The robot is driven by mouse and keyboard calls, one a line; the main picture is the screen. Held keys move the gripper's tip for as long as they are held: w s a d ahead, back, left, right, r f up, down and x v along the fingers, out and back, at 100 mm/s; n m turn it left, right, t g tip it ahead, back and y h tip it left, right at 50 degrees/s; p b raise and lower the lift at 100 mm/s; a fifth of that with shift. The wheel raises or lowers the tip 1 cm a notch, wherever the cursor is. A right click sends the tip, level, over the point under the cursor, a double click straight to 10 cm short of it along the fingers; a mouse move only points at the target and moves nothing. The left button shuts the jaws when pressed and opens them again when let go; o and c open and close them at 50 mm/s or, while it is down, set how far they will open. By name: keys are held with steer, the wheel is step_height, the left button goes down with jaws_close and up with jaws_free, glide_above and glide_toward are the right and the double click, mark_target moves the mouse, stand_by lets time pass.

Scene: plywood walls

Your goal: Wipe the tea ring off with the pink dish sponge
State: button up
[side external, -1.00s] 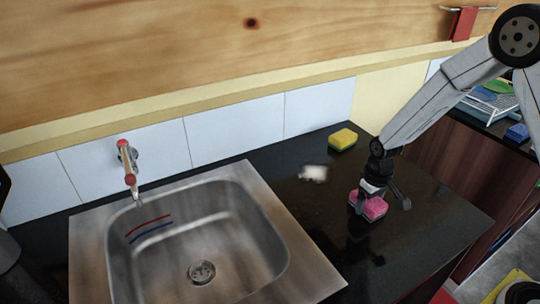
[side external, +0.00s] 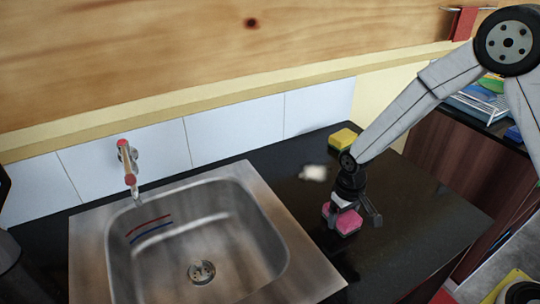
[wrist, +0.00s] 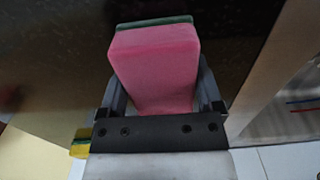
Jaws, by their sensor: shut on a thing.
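The pink dish sponge (side external: 347,223), with a dark green layer on one face, is at the counter right of the sink. My gripper (side external: 354,210) is shut on it. In the wrist view the sponge (wrist: 155,60) sits between the two fingers of my gripper (wrist: 160,92). I cannot tell whether its underside touches the counter. A pale, blurred patch (side external: 313,172) lies on the dark counter behind and left of the sponge; I cannot tell whether it is the tea ring. I see no clear ring elsewhere.
The steel sink (side external: 265,222) with a red-tipped tap (side external: 130,168) is left of the sponge. A yellow-green sponge (side external: 342,138) lies at the back of the black counter (side external: 425,205), partly behind my arm. The counter's right side is clear. A tiled wall (side external: 235,131) runs behind.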

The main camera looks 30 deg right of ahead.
steer(key=shift+d+r, duration=0.1)
steer(key=shift+r, duration=3.95)
